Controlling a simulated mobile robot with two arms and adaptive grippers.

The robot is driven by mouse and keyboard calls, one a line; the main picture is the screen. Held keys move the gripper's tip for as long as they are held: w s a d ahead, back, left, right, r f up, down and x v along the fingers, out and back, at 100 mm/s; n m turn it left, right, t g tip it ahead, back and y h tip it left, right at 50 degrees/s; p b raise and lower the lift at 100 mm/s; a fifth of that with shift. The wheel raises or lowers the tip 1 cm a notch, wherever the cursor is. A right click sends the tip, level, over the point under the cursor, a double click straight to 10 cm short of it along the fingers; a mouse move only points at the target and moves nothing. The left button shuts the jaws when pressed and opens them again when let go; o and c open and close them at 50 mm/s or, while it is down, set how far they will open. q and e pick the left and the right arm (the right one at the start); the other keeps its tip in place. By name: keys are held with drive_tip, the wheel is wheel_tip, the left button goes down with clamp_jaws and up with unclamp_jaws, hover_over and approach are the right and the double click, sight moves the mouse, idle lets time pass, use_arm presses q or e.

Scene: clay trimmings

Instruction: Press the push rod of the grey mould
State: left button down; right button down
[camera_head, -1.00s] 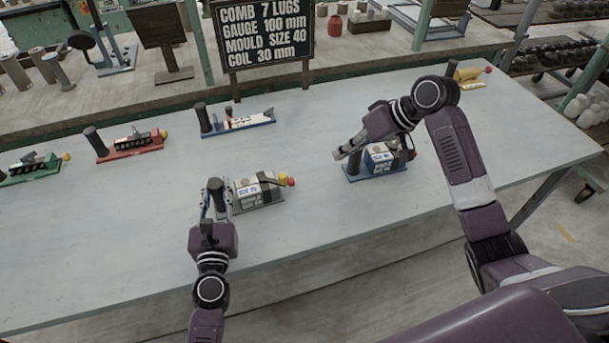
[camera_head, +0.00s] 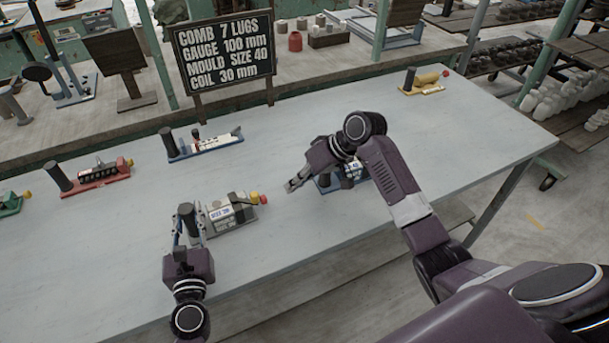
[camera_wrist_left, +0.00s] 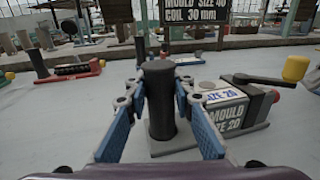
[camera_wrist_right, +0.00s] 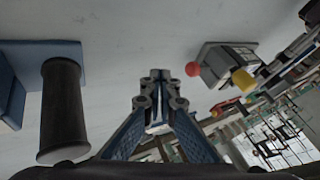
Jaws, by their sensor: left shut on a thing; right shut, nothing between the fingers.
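The grey mould (camera_head: 233,214) stands on its base near the table's front. It has a white label reading size 20, a dark upright post (camera_wrist_left: 160,100) at its left end, and a red knob (camera_head: 264,199) and a yellow knob (camera_head: 255,197) at its right end. My left gripper (camera_head: 187,222) is shut on the dark post. My right gripper (camera_head: 290,187) is shut and empty, a short gap to the right of the red knob and apart from it. In the right wrist view the red knob (camera_wrist_right: 192,69) lies just right of the fingertips.
A blue mould (camera_head: 326,184) stands partly hidden under my right arm. A blue-based comb tool (camera_head: 205,145), a red one (camera_head: 95,178) and a yellow one (camera_head: 423,88) stand further off. A sign (camera_head: 222,55) stands behind. The table (camera_head: 330,105) is clear between.

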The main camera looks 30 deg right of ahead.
sight(265, 198)
use_arm(q)
drive_tip(key=shift+f, duration=0.3)
use_arm(e)
drive_tip(key=shift+x, duration=1)
drive_tip(key=a, duration=0.2)
drive_tip(key=shift+s+a+r, duration=0.1)
drive_tip(key=shift+a+r, duration=0.05)
drive_tip(key=shift+a, duration=0.75)
drive_tip(key=shift+s+a, duration=0.1)
drive_tip(key=shift+a, duration=1.3)
drive_tip(key=shift+d, duration=0.1)
drive_tip(key=shift+d, duration=0.4)
use_arm(q)
drive_tip(key=shift+a, duration=0.1)
use_arm(e)
drive_tip(key=d, duration=0.3)
drive_tip(key=v, duration=1)
